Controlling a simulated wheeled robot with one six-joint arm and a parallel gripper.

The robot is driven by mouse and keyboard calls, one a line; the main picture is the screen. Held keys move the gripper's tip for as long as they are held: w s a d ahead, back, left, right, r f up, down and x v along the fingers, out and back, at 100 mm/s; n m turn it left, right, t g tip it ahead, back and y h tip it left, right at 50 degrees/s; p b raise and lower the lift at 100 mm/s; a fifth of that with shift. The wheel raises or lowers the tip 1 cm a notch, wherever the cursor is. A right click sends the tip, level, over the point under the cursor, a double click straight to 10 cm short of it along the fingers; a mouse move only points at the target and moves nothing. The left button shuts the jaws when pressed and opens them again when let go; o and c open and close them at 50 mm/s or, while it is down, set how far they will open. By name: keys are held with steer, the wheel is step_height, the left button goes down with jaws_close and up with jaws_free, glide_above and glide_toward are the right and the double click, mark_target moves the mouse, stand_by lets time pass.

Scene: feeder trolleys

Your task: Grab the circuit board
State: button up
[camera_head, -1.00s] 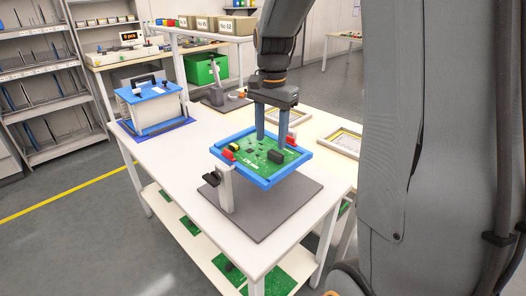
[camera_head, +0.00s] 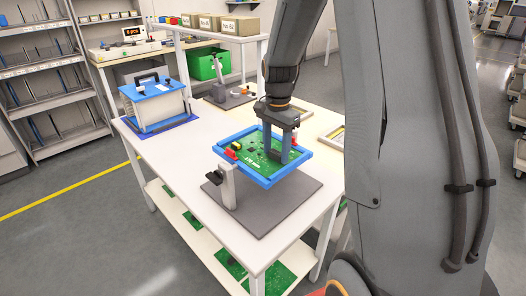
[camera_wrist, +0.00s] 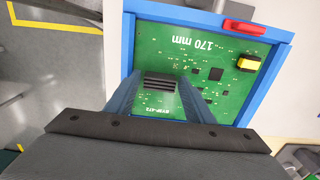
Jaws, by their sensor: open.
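The green circuit board (camera_head: 254,152) sits in a blue frame on a stand with a grey base plate (camera_head: 291,207), on the white table. In the wrist view the board (camera_wrist: 216,92) is marked "170 mm" and carries a black ribbed part (camera_wrist: 159,82), dark chips and a yellow part. A red clip (camera_wrist: 243,27) sits on the blue frame's edge. My gripper (camera_head: 277,158) is open over the board, with its fingers pointing down. In the wrist view its two blue-grey fingers (camera_wrist: 158,100) stand on either side of the black ribbed part. Whether they touch the board I cannot tell.
A blue-and-white box (camera_head: 154,103) stands at the table's back left. A grey stand with a small device (camera_head: 228,96) is at the back. Light trays (camera_head: 331,137) lie behind my gripper. More green boards lie on the lower shelf (camera_head: 228,262).

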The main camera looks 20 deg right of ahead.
steer(key=c, duration=1.1)
steer(key=shift+r, duration=0.1)
